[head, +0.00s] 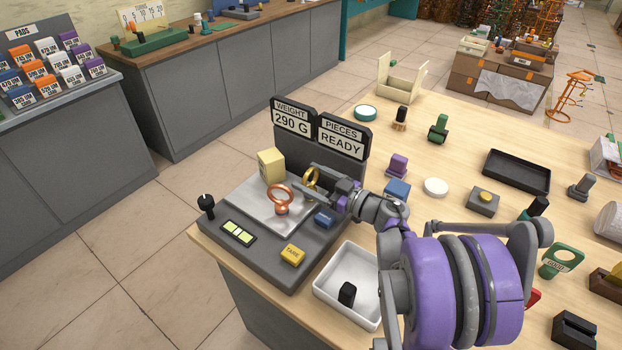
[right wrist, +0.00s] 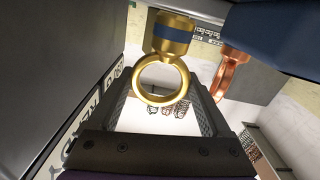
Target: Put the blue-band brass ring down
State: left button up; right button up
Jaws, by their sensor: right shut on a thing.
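The blue-band brass ring (head: 311,178) is in my right gripper (head: 321,187), over the back right of the scale's pale plate (head: 250,207). In the right wrist view, the brass ring (right wrist: 137,84) shows its round loop between the fingers and a stem with a blue band. I cannot tell whether it touches the plate. A copper ring (head: 280,191) stands on the plate, left of the brass ring in the head view; it also shows in the right wrist view (right wrist: 232,70). My left gripper is not in view.
The scale's displays (head: 318,132) read 290 G and READY. A pale yellow block (head: 271,165) is at the plate's back, a blue block (head: 324,218) at its right. A white tray (head: 322,291) holds a black piece. Several pieces crowd the table to the right.

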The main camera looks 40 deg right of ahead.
jog(key=shift+f, duration=0.2)
jog(key=o, duration=1.2)
jog(key=shift+o, duration=0.2)
jog(key=shift+r, duration=0.25)
jog(key=shift+s+d, duration=0.1)
jog(key=shift+s, duration=0.2)
jog(key=v, duration=1.1)
jog(key=shift+s, duration=0.2)
